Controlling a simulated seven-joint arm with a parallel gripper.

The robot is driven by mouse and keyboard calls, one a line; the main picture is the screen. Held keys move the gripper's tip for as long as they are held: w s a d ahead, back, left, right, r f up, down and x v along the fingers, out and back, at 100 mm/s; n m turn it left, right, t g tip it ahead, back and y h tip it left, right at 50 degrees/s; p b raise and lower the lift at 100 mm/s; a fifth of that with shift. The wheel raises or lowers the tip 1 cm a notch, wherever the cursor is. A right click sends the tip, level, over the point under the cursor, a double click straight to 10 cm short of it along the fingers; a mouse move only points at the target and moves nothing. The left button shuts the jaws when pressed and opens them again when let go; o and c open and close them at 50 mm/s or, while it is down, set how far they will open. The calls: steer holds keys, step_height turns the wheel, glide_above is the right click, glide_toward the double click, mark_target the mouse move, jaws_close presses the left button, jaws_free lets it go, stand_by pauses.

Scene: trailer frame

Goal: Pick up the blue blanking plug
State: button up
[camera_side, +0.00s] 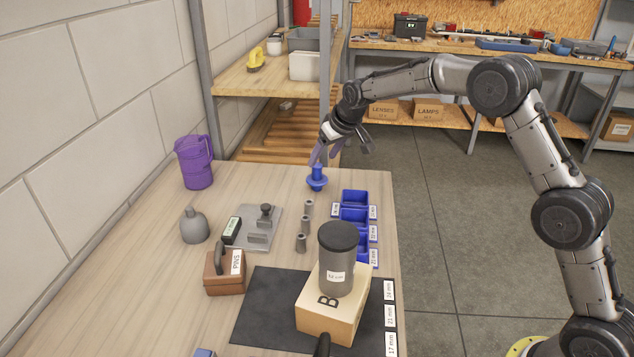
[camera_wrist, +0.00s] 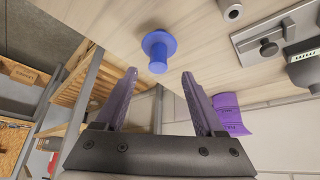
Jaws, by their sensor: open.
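The blue blanking plug (camera_side: 317,180) stands upright on the wooden table near its far end, with a wide round flange and a narrower stem on top. My gripper (camera_side: 322,156) is just above and beside the plug in the side view, with its fingers apart. In the wrist view the plug (camera_wrist: 158,50) lies ahead of the two purple fingers of my gripper (camera_wrist: 160,76), roughly centred between them. Its stem points back toward the gap. Nothing is held. I cannot tell from the side view whether a finger touches the plug.
Blue bins (camera_side: 355,197) and grey sleeves (camera_side: 305,226) stand nearer the camera. A purple jug (camera_side: 195,162) stands at left. A grey plate fixture (camera_side: 262,232), a grey flask (camera_side: 194,226) and a box (camera_side: 328,304) with a dark canister (camera_side: 337,262) occupy the table. Space left of the plug is clear.

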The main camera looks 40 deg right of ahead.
mark_target(318, 165)
steer(key=shift+x, duration=3.35)
steer(key=shift+w+d, duration=0.1)
steer(key=shift+d, duration=0.05)
steer(key=shift+c, duration=0.2)
steer(key=shift+r, duration=0.1)
jaws_close()
